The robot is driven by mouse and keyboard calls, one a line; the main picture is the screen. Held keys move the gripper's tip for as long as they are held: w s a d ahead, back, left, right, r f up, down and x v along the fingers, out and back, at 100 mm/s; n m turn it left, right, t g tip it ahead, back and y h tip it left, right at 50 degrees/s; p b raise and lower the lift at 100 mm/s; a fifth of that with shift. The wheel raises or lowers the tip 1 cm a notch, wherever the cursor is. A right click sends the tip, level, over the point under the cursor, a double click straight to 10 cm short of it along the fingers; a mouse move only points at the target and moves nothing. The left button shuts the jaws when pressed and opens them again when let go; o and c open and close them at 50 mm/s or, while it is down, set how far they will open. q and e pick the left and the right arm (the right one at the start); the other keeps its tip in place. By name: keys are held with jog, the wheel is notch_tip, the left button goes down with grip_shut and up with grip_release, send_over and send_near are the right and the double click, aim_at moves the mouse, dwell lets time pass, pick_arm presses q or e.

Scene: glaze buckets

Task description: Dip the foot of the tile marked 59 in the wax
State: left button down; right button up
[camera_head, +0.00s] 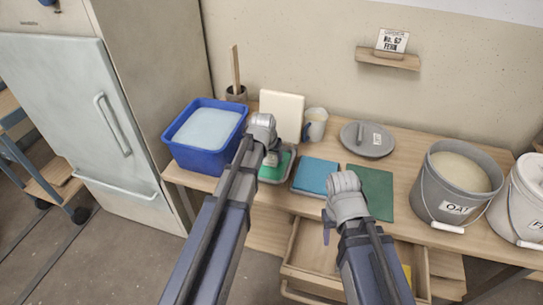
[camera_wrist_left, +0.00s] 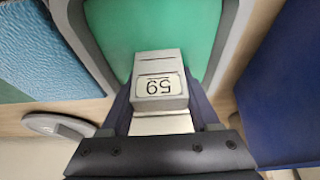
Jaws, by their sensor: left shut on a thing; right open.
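The tile marked 59 (camera_wrist_left: 160,88) is light grey with a framed number that reads upside down in the left wrist view. My left gripper (camera_wrist_left: 160,112) is shut on it, with a finger on each side. In the head view my left gripper (camera_head: 270,157) is over a shallow grey-rimmed tray with a green surface (camera_head: 276,170), also behind the tile in the wrist view (camera_wrist_left: 150,25). The tray may be the wax; I see no label. I cannot tell whether the tile touches the green. My right gripper (camera_head: 327,226) is open and empty over the table's front edge.
A blue tub (camera_head: 200,157) stands left of the tray. A blue pad (camera_head: 314,175) and a dark green mat (camera_head: 371,188) lie to the right. A grey lid (camera_head: 368,140), the OAT bucket (camera_head: 440,205) and another bucket stand further right. A drawer (camera_head: 315,245) is open below.

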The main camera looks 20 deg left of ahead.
dwell(0.6)
pick_arm(q)
jog(key=shift+r+p, duration=1.4)
dwell(0.5)
notch_tip(320, 180, up, 4)
jog(key=p, duration=0.4)
jog(key=shift+r, duration=0.25)
